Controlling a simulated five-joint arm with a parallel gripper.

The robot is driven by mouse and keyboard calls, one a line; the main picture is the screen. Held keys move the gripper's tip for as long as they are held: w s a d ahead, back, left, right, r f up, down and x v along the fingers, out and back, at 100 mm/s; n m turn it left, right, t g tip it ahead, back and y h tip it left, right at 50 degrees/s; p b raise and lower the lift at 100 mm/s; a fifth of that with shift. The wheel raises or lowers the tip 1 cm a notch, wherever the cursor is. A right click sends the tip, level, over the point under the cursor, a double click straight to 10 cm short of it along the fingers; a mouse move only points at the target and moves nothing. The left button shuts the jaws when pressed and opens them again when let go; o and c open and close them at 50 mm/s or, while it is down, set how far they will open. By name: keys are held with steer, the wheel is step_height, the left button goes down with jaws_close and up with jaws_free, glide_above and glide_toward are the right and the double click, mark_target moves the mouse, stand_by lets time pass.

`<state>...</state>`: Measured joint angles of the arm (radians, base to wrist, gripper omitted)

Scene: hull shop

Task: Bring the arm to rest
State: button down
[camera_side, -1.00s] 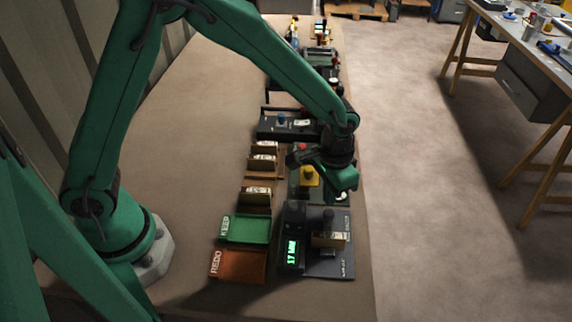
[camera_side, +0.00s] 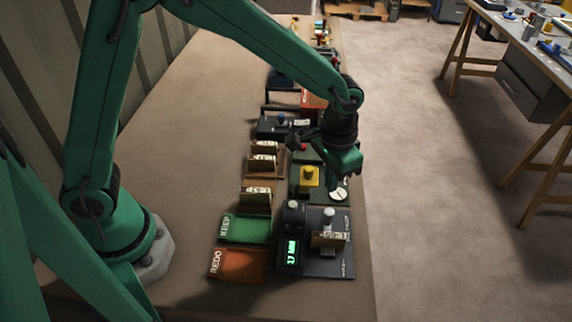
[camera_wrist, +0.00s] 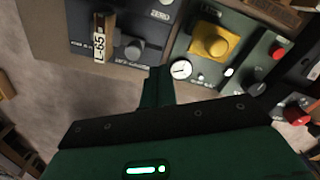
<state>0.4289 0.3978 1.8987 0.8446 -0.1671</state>
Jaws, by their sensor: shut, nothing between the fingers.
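My gripper (camera_side: 333,184) is green with a dark wrist, and it points down over the bench, close to the panel with the yellow block (camera_side: 308,177). In the wrist view my gripper (camera_wrist: 158,76) has its fingers together with nothing between them. A round white dial (camera_side: 338,194) lies just below the fingertips in the side view; it also shows beside them in the wrist view (camera_wrist: 181,69). My gripper appears to be above the panel, apart from it; the exact height is hard to tell.
A dark station with a lit green display (camera_side: 291,251) and a labelled block (camera_side: 328,240) stands in front. A green KEEP tray (camera_side: 246,229) and an orange REDO tray (camera_side: 238,264) lie to its left. Card holders and other panels line the bench behind. The bench's left side is clear.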

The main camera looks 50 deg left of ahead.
steer(key=s+a+r+n+t, duration=0.15)
steer(key=s+a+r, duration=0.35)
steer(key=a+r, duration=0.5)
steer(key=s+a+r+t, duration=0.2)
steer(key=s+a+r, duration=0.1)
steer(key=s, duration=0.3)
steer(key=s+a+r+n+t, duration=0.1)
steer(key=s+a+r+t, duration=0.1)
steer(key=s+a, duration=0.3)
steer(key=shift+s+r, duration=0.45)
steer(key=shift+r, duration=0.15)
